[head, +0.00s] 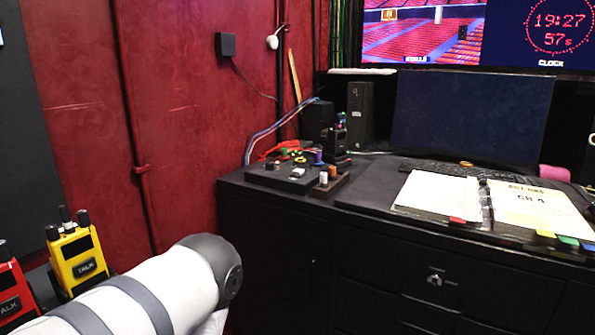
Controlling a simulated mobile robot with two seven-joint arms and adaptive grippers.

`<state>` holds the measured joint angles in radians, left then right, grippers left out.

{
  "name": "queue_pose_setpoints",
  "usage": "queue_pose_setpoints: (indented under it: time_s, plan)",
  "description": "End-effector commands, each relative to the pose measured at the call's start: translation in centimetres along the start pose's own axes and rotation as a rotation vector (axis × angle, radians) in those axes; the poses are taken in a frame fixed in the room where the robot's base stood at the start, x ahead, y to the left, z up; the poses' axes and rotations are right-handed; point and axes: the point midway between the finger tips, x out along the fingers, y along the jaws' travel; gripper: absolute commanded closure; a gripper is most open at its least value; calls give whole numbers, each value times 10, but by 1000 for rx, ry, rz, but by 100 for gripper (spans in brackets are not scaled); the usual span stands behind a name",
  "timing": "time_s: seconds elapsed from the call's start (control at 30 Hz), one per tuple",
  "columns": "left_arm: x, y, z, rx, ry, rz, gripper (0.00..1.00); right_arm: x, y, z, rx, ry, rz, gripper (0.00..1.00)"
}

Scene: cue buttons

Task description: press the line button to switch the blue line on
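A small dark box (283,183) with several coloured buttons or knobs stands on the left end of the black desk. Among them I make out a green one (284,152) and a white one (297,173). They are too small for me to tell which is the line button, and I see no label. I cannot pick out a blue line that is lit. My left arm comes in at the lower left, with its elbow below and left of the box. Neither gripper is in view.
Yellow (80,258) and red (12,295) radios marked TALK stand at the lower left. An open binder (437,192) and a keyboard (470,172) lie right of the box. A dark monitor (470,115) stands behind. The red wall (110,110) bounds the left.

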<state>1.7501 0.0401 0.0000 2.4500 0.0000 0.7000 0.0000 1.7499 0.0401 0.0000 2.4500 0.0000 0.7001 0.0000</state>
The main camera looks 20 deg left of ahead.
Motion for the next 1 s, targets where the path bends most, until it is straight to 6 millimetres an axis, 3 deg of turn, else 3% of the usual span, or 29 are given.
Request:
queue_pose_setpoints:
  time_s: [0.03, 0.23, 1.0]
  plan:
    - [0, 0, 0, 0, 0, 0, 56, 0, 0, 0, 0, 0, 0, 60]
    - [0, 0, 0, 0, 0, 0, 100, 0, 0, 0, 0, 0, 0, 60]
    - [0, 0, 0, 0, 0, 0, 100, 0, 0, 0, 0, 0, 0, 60]
